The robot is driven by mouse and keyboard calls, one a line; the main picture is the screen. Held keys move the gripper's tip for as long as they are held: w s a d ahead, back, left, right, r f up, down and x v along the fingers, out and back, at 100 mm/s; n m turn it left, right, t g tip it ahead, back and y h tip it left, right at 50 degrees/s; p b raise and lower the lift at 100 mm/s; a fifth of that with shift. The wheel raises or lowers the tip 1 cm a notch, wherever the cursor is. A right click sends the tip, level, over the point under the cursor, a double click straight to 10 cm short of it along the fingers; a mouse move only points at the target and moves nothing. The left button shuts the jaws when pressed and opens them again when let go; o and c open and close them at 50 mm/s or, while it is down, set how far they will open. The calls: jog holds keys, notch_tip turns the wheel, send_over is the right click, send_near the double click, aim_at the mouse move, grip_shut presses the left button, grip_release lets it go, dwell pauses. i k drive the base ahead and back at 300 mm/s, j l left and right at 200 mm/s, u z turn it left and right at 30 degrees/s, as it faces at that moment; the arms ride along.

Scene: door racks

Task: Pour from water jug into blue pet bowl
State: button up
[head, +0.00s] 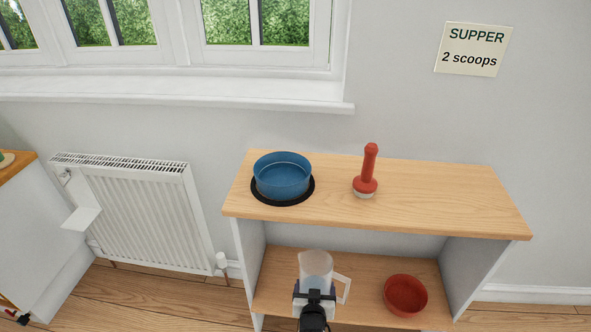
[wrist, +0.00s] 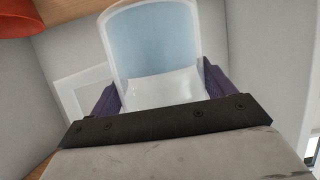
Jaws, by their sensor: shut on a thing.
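The blue pet bowl (head: 282,175) sits upright on a black round mat (head: 266,201) on the left part of the upper shelf. The water jug (head: 316,266) is clear with a white handle (head: 344,288), low in front of the shelf unit. My gripper (head: 315,297) is shut on the jug, below and to the right of the bowl. In the wrist view the jug (wrist: 153,45) stands between the purple fingers of my gripper (wrist: 162,88), with pale blue showing inside it. I cannot tell the water level.
A red plunger-shaped object (head: 368,175) stands right of the bowl on the upper shelf (head: 440,195). A red bowl (head: 405,295) rests on the lower shelf (head: 275,285). A radiator (head: 130,215) is at left. A sign (head: 474,49) reads "SUPPER 2 scoops".

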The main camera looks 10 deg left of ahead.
aim_at(279, 175)
jog(key=i+l, duration=0.4)
jog(key=j+z, duration=0.15)
jog(key=z, duration=0.55)
jog(key=k+j+z, duration=0.25)
jog(key=z, duration=0.2)
jog(key=k+j+z, duration=0.45)
jog(key=k, duration=0.3)
jog(key=k+j, duration=0.15)
jog(key=k, duration=0.2)
jog(key=k+j, duration=0.2)
jog(key=k, duration=0.15)
